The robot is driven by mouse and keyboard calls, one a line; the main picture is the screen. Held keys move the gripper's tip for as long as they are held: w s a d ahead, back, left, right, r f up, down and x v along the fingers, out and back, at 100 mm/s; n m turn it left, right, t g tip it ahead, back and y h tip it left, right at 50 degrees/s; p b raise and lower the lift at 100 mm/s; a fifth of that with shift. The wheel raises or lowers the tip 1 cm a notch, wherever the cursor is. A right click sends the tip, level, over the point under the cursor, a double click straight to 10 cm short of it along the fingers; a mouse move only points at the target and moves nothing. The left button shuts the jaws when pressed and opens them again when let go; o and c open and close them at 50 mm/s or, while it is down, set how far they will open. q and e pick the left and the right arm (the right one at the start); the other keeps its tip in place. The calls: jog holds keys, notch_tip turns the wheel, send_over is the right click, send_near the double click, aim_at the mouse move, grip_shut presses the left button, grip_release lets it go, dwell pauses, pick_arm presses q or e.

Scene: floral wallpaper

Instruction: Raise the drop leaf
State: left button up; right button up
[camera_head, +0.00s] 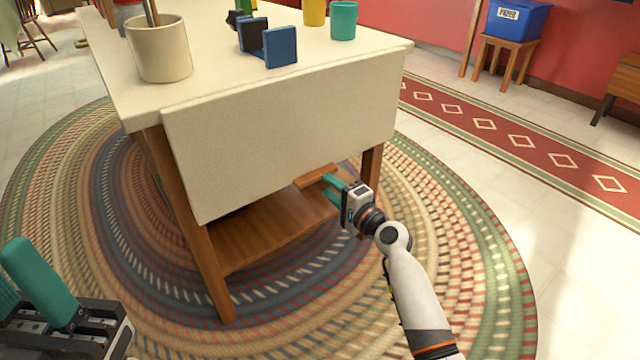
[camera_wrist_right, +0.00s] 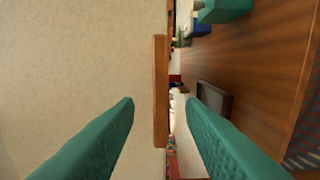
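The cream drop leaf (camera_head: 290,130) hangs down from the front edge of the cream tabletop (camera_head: 225,60). A small wooden strip (camera_head: 316,176) lies along its lower edge, toward the right. My right gripper (camera_head: 328,187) is at that strip, below the leaf. In the right wrist view the leaf (camera_wrist_right: 70,70) fills the left side and the strip (camera_wrist_right: 160,90) lies ahead, between the open fingers (camera_wrist_right: 160,105). I cannot tell whether they touch it. My left gripper (camera_head: 25,270) is at the lower left, partly cut off, with its fingers apart and empty.
A cream crock (camera_head: 160,50), a blue block-like item (camera_head: 281,48) and a teal cup (camera_head: 343,20) stand on the tabletop. A wooden shelf (camera_head: 270,235) spans low between the table legs. A braided rug (camera_head: 450,200) surrounds the table.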

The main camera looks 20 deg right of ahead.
aim_at(319, 178)
jog(key=shift+b+x, duration=0.55)
jog(key=shift+x, duration=1.8)
grip_shut()
